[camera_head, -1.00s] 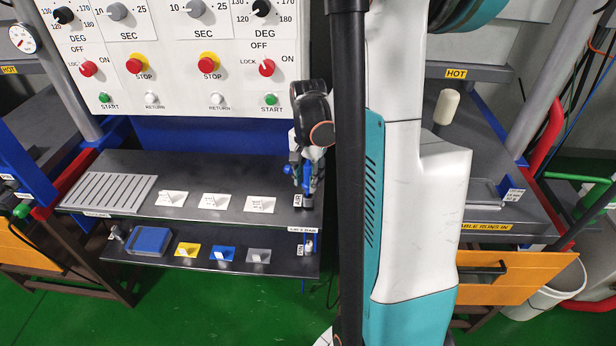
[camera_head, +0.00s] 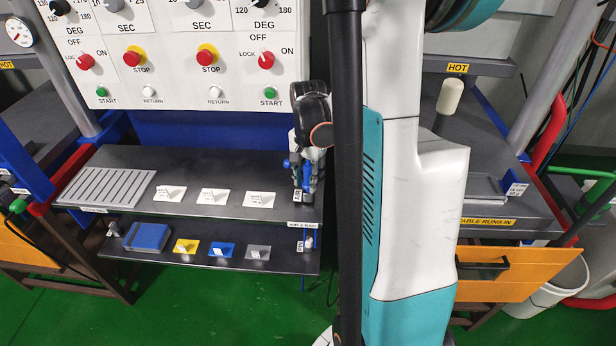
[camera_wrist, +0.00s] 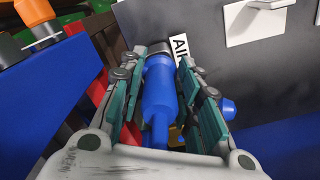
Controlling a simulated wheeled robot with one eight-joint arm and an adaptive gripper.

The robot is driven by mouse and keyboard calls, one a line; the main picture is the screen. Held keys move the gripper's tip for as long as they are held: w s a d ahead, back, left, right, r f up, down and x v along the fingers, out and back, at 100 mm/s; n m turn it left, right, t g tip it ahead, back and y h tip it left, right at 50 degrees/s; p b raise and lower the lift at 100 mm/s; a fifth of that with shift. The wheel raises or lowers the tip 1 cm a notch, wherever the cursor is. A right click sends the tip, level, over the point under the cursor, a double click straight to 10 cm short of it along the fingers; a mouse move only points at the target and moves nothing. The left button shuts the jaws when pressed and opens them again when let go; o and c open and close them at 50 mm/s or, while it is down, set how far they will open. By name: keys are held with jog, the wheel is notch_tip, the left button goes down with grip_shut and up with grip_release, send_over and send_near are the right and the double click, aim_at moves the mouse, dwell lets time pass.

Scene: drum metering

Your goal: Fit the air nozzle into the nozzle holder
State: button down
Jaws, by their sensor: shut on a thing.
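The blue air nozzle (camera_wrist: 160,95) is between the teal-padded fingers of my gripper (camera_wrist: 163,85), which is shut on it, in the wrist view. Its far end reaches a dark grey round part at the shelf edge, beside a white label reading "AIR" (camera_wrist: 179,47). I cannot tell whether that part is the nozzle holder or whether the nozzle sits in it. In the head view my gripper (camera_head: 301,172) is at the right end of the upper shelf, with some blue of the nozzle showing. The arm and fingers hide most of the nozzle there.
The upper shelf (camera_head: 225,180) carries a slotted rack (camera_head: 107,187) and several white cards. The lower shelf (camera_head: 205,260) holds a blue pad (camera_head: 147,237) and yellow, blue and grey holders. A control panel (camera_head: 190,50) rises behind. Green floor lies below.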

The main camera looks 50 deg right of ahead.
jog(key=shift+f+b, duration=0.6)
jog(key=shift+f, duration=0.2)
jog(key=c, duration=1.1)
grip_release()
notch_tip(320, 180, up, 12)
